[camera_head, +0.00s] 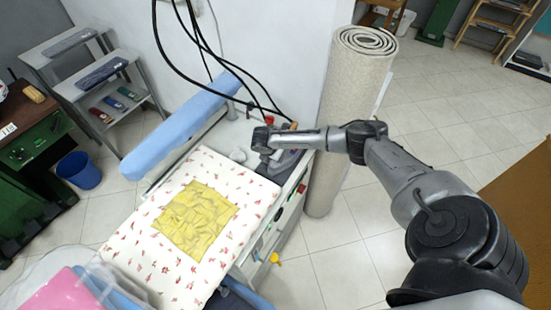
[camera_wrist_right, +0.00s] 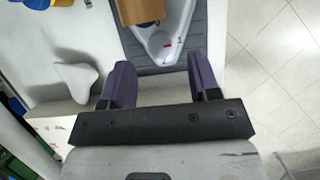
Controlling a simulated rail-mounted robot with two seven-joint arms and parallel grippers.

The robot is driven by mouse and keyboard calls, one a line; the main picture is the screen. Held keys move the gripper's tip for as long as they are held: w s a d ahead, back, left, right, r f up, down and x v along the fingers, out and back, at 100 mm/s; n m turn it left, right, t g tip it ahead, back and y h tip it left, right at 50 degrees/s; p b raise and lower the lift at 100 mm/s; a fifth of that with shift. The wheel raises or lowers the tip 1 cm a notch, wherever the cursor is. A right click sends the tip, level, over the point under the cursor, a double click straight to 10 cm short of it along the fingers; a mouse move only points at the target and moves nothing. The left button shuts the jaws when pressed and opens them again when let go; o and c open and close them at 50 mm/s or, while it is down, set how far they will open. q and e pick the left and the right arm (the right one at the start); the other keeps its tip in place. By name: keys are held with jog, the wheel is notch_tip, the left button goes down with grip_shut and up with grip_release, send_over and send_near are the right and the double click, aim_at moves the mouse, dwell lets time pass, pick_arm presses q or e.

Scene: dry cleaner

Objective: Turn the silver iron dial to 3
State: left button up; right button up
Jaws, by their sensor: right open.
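The silver iron (camera_wrist_right: 172,42) lies on a grey ribbed rest in the right wrist view, with a brown handle (camera_wrist_right: 140,10) cut by the top edge. A small red mark shows on its body; I cannot make out a dial or its setting. In the head view the iron (camera_head: 283,160) is mostly hidden beneath my right arm. My right gripper (camera_wrist_right: 158,62) is open and empty, its two dark fingers spread around the near end of the iron. In the head view this gripper (camera_head: 263,140) is over the board's far right corner. My left gripper is not in view.
A rolled carpet (camera_head: 345,110) stands close to my right arm. A small white piece (camera_wrist_right: 76,78) lies left of the iron.

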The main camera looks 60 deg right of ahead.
jog(key=shift+x, duration=2.15)
jog(key=shift+a, duration=0.1)
jog(key=c, duration=0.9)
jog(key=shift+r+m+g+p, duration=0.1)
jog(key=shift+m+g+p, duration=0.3)
jog(key=shift+m, duration=0.6)
jog(key=shift+w+m+g, duration=0.1)
jog(key=shift+m+g, duration=0.5)
jog(key=shift+m, duration=0.8)
jog(key=shift+y, duration=0.3)
jog(key=o, duration=0.9)
